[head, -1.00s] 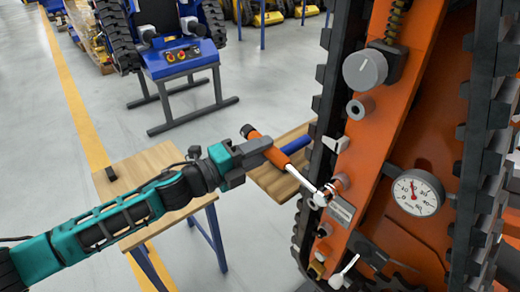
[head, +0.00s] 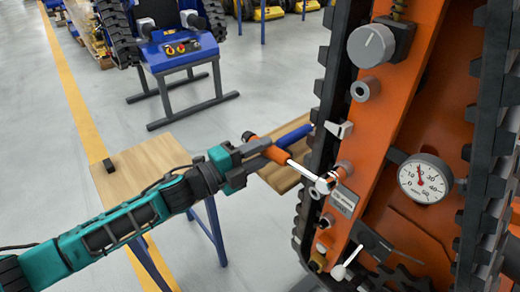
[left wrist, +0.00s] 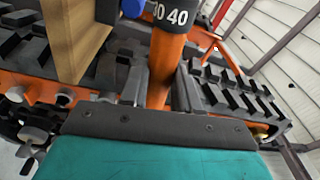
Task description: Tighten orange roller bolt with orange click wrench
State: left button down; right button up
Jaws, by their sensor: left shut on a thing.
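My left gripper (head: 262,151) is shut on the orange handle of the click wrench (head: 277,155). The wrench's silver shaft slants down right to its head (head: 325,186), at the lower part of the orange carrier (head: 385,130). The head is beside a short orange cylinder (head: 344,169). The bolt itself is mostly hidden by the head, and I cannot tell whether the head is seated on it. In the left wrist view the wrench (left wrist: 166,65) stands between the two fingers, with a black band marked 30 40 above. My right gripper is not in view.
A black track (head: 330,90) runs beside the orange plate. A dial gauge (head: 425,178), a grey knob (head: 371,46) and a small white lever (head: 345,263) are near the wrench. A wooden table (head: 135,170) stands at left, a blue stand (head: 180,55) behind.

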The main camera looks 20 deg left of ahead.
pick_arm(q)
jog(key=f+n, duration=0.1)
jog(key=f+n+b, duration=0.1)
jog(key=f, duration=0.1)
jog(key=shift+s+d+f+n+b, duration=0.25)
jog(key=shift+s+d+n+b, duration=0.05)
jog(key=shift+d+n, duration=0.1)
dwell(0.5)
jog(key=shift+t, duration=0.3)
jog(key=shift+w+a+r+m+p, duration=0.2)
jog(key=shift+r+m+p, duration=0.4)
jog(key=shift+r, duration=0.15)
jog(key=shift+r, duration=0.15)
jog(key=shift+w+a+r+m+p, duration=0.1)
jog(key=shift+a+r+m+p, duration=0.1)
jog(key=shift+r+m+p, duration=0.45)
jog(key=shift+r+m+p, duration=0.55)
jog(key=shift+r+p, duration=0.15)
jog(key=shift+r, duration=0.05)
jog(key=shift+w, duration=0.1)
